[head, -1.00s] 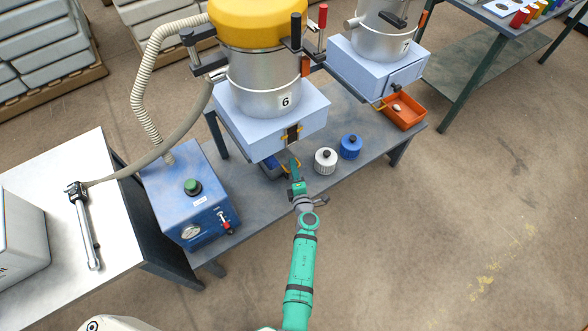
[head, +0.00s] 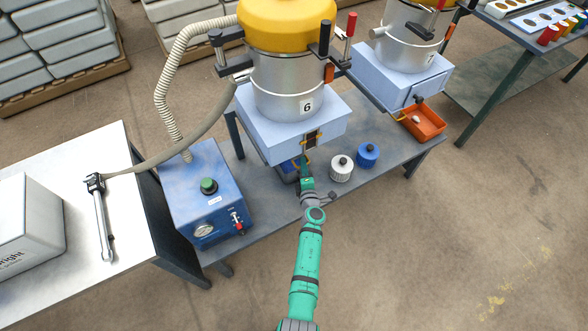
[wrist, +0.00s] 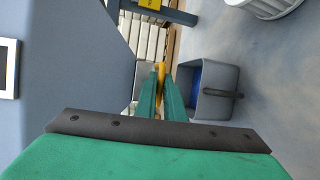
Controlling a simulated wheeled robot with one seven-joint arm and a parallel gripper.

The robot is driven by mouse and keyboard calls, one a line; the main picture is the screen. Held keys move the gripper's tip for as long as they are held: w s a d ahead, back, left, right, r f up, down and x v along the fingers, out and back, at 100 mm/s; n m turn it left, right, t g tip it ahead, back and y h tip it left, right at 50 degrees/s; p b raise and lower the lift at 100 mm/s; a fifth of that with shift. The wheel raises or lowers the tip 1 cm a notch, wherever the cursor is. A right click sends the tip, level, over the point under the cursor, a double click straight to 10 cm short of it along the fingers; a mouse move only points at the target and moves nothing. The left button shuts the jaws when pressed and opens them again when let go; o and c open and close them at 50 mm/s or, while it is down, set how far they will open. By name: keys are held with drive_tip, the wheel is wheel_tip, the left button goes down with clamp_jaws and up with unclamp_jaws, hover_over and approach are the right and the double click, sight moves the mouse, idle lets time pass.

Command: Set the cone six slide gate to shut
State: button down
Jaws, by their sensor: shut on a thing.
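Cone six is the silver cylinder labelled 6 (head: 290,92), with a yellow top, on a pale blue box (head: 268,143). A dark slot (head: 312,139) with small yellow parts shows in the box's front face. The slide gate's yellow handle shows in the wrist view (wrist: 161,72), between my green fingers. My gripper (head: 305,163) is just below and in front of the box's front face, shut on the handle. My fingers (wrist: 160,92) hide part of the handle, and how far the gate plate sits in the box cannot be told.
A grey bin with blue inside (wrist: 214,90) is beside my fingers, under the box. A white-ribbed jar (head: 341,169) and a blue jar (head: 367,155) stand to the right. A blue pump box (head: 209,195) stands left. Cone seven (head: 408,50) and an orange tray (head: 424,122) are further right.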

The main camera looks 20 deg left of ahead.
drive_tip(key=shift+w+a, duration=0.15)
drive_tip(key=shift+w, duration=0.1)
drive_tip(key=shift+a, duration=0.1)
drive_tip(key=c, duration=1.8)
unclamp_jaws()
drive_tip(key=shift+c, duration=0.2)
drive_tip(key=shift+s+d, duration=0.2)
drive_tip(key=shift+s, duration=0.2)
drive_tip(key=v, duration=1)
drive_tip(key=shift+r, duration=0.15)
drive_tip(key=shift+w, duration=0.1)
